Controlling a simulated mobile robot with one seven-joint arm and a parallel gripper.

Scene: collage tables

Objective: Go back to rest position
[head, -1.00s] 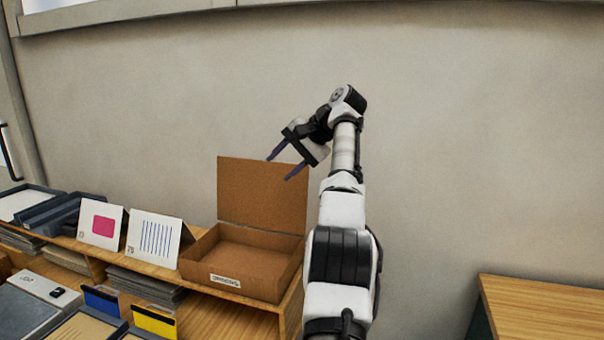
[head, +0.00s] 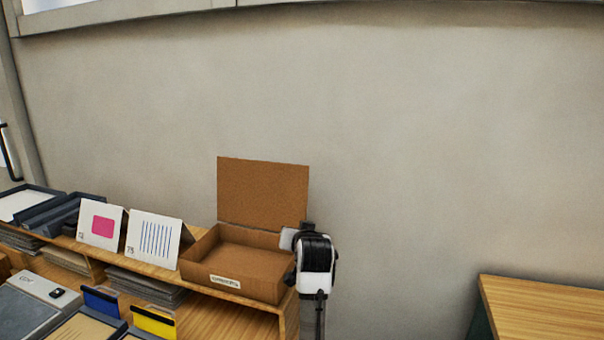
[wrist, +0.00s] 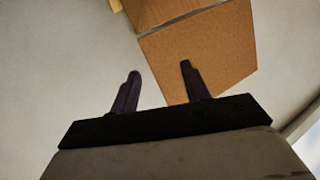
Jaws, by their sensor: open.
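My gripper (wrist: 160,85) shows in the wrist view with its two dark fingers spread apart and nothing between them. Behind the fingers in that view is the brown board of the open box's lid (wrist: 205,45). I cannot make out the gripper's fingers in the head view.
The box stands on a wooden shelf with its lid (head: 262,193) raised, next to a striped card (head: 153,240) and a pink-square card (head: 101,224). Yellow (head: 154,321) and blue holders stand in front. A wooden table (head: 550,310) is at right. The wall above is bare.

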